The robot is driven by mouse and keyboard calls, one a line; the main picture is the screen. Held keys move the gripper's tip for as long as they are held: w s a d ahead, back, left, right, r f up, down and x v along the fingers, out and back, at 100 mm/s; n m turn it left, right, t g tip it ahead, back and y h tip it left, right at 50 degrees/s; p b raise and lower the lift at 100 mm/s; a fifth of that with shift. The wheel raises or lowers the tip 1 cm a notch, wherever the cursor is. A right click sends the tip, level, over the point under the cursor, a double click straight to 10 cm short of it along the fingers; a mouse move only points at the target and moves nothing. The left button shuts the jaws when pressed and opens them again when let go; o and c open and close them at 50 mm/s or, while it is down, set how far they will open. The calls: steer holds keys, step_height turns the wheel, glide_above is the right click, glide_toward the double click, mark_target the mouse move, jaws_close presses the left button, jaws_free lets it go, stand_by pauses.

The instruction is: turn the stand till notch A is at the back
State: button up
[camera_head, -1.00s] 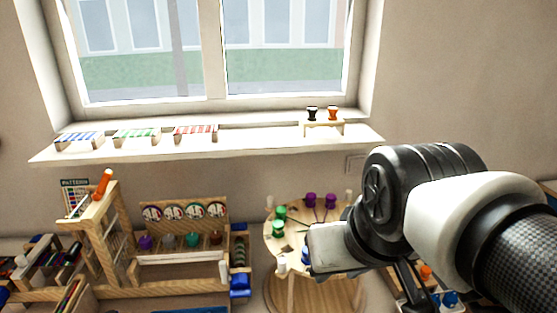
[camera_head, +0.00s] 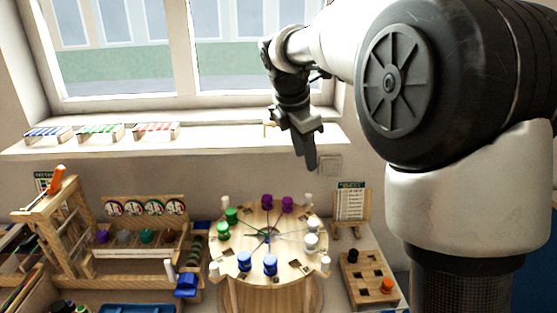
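The round wooden stand (camera_head: 290,270) sits on the bench, right of centre. White upright pegs stand at its rim, and thin lines fan out from its middle. Purple spools (camera_head: 287,203) are at its back, green spools (camera_head: 232,215) at the left, blue spools (camera_head: 270,264) at the front and white spools (camera_head: 312,225) at the right. Small dark notches show near the rim, but their letters are too small to read, so I cannot tell which is A. My gripper (camera_head: 309,160) points down in the air above the stand's back right side, apart from it. Its finger gap is not clear.
A wooden block with holes (camera_head: 368,279) and a small card on an easel (camera_head: 351,202) stand right of the stand. A wooden rack (camera_head: 140,268) and a blue piece (camera_head: 186,285) are at the left. The windowsill (camera_head: 215,143) runs behind, with striped boards on it.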

mark_target(308, 195)
steer(key=w+a+f+n, duration=0.1)
steer(key=w+f+n, duration=0.3)
steer(key=w+n, duration=0.15)
steer(key=shift+m+h, duration=0.3)
steer(key=shift+m, duration=0.05)
steer(key=x, duration=1.7)
steer(key=shift+w+a, duration=0.1)
steer(key=shift+w, duration=0.05)
jaws_close()
